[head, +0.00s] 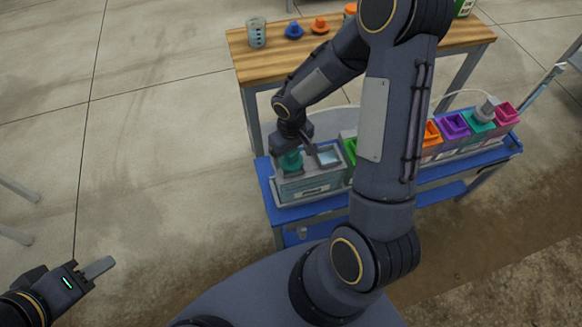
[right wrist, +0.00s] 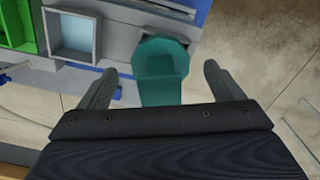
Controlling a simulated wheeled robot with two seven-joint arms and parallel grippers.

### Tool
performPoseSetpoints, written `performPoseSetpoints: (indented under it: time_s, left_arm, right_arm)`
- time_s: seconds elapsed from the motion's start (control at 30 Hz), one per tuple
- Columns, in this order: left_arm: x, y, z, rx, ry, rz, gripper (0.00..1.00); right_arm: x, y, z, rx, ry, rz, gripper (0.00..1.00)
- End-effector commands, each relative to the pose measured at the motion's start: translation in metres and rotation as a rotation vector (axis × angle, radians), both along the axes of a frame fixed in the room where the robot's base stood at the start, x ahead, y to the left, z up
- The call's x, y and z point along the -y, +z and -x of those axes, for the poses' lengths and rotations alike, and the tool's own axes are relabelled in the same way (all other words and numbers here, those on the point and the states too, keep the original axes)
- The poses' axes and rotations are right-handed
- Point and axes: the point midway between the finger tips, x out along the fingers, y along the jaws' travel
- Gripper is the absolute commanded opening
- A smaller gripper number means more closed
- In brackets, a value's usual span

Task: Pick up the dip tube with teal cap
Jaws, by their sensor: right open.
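The teal cap of the dip tube (head: 291,161) shows at the left end of the skid in the head view, on a grey tank (head: 312,187). In the right wrist view the teal cap (right wrist: 160,62) lies between the two fingers, with a gap on each side. My right gripper (right wrist: 165,85) is open around the cap, not closed on it. Below the cap, the tube itself is hidden. My left gripper (head: 100,268) is at the lower left over bare floor, far from the skid; its finger opening cannot be made out.
A blue cart (head: 272,205) carries the tank and a row of coloured containers, including a purple one (head: 455,125). Behind it, a wooden table (head: 262,66) holds a grey cup (head: 256,32), a blue piece (head: 293,30) and an orange piece (head: 320,25). My right arm hides the row's middle.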

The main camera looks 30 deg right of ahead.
Motion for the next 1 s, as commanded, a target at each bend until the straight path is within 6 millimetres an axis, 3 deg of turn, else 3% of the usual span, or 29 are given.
performPoseSetpoints:
  time_s: [0.1,0.37,0.83,0.9,1.0]
  left_arm:
    - [0.0,-0.001,0.0,0.0,0.0,0.0,0.4]
    - [0.0,-0.001,0.0,0.0,0.0,0.0,0.4]
    - [0.0,-0.001,0.0,0.0,0.0,0.0,0.4]
    - [0.0,-0.0009,0.0,0.0,0.0,0.0,0.4]
    - [0.0,-0.0009,0.0,0.0,0.0,0.0,0.4]
  right_arm:
    - [-0.0003,-0.0115,0.0,0.0,0.001,0.0,0.87]
    - [-0.0002,-0.0131,-0.0005,0.002,0.0,0.0,0.87]
    - [-0.0002,-0.0127,-0.0005,0.002,0.0,0.0,0.26]
    - [-0.0002,-0.0126,-0.0006,0.002,0.0,0.0,0.19]
    - [-0.0002,-0.0126,-0.0006,0.002,0.0,0.0,0.19]
